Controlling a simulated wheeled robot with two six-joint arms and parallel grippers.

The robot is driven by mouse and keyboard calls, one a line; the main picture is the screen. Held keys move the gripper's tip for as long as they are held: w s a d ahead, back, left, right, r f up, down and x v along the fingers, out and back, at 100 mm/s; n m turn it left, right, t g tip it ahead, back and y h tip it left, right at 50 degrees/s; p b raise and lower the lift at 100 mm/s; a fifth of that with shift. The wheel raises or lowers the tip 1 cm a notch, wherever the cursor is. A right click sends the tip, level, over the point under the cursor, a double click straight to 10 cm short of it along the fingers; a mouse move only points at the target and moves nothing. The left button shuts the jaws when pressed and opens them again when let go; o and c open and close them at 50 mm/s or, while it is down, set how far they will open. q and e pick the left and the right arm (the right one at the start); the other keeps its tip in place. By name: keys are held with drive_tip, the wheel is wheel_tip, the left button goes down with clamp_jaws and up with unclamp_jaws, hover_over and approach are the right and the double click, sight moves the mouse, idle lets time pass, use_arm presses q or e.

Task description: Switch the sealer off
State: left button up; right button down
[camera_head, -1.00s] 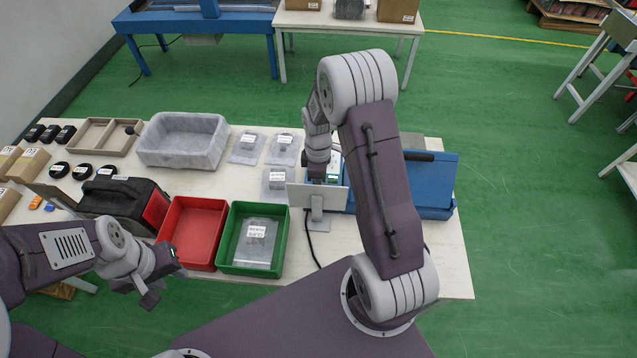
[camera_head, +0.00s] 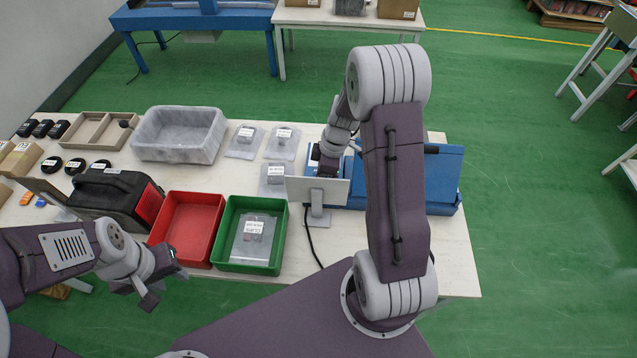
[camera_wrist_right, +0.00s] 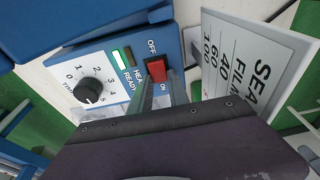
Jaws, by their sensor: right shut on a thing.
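The blue sealer (camera_head: 442,178) stands at the right end of the table, partly behind my right arm. Its control panel fills the upper left of the right wrist view, with a black TIME dial (camera_wrist_right: 90,91) and a HEAT READY window (camera_wrist_right: 122,57) showing green. A red rocker switch (camera_wrist_right: 157,71) sits between the OFF and ON marks. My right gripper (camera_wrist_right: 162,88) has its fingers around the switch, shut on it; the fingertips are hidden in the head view. My left gripper (camera_head: 162,285) is open and empty in front of the red bin, away from the sealer.
A white sign plate (camera_head: 318,190) on a stand is close in front of the right gripper; its print shows in the wrist view. A green bin (camera_head: 225,235), a red bin (camera_head: 163,225), a grey tub (camera_head: 136,140) and a black case (camera_head: 118,180) fill the left side.

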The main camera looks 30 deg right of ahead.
drive_tip(key=y+b, duration=0.1)
drive_tip(key=b, duration=0.2)
drive_tip(key=t+y+b, duration=0.1)
drive_tip(key=b, duration=0.2)
drive_tip(key=shift+s+d+f, duration=0.25)
drive_tip(key=shift+d+f, duration=0.05)
drive_tip(key=shift+f, duration=0.1)
drive_tip(key=shift+r+t+b, duration=0.15)
drive_tip(key=shift+t+b, duration=0.15)
drive_tip(key=shift+b, duration=0.15)
use_arm(q)
wheel_tip(320, 180, down, 9)
use_arm(e)
drive_tip(key=shift+r+y, duration=0.25)
drive_tip(key=shift+y, duration=0.05)
use_arm(q)
drive_tip(key=shift+s, duration=0.1)
use_arm(e)
drive_tip(key=c, duration=1.2)
unclamp_jaws()
drive_tip(key=shift+c, duration=0.2)
use_arm(q)
drive_tip(key=shift+r+p, duration=0.55)
drive_tip(key=shift+p, duration=0.05)
use_arm(e)
drive_tip(key=v, duration=0.9)
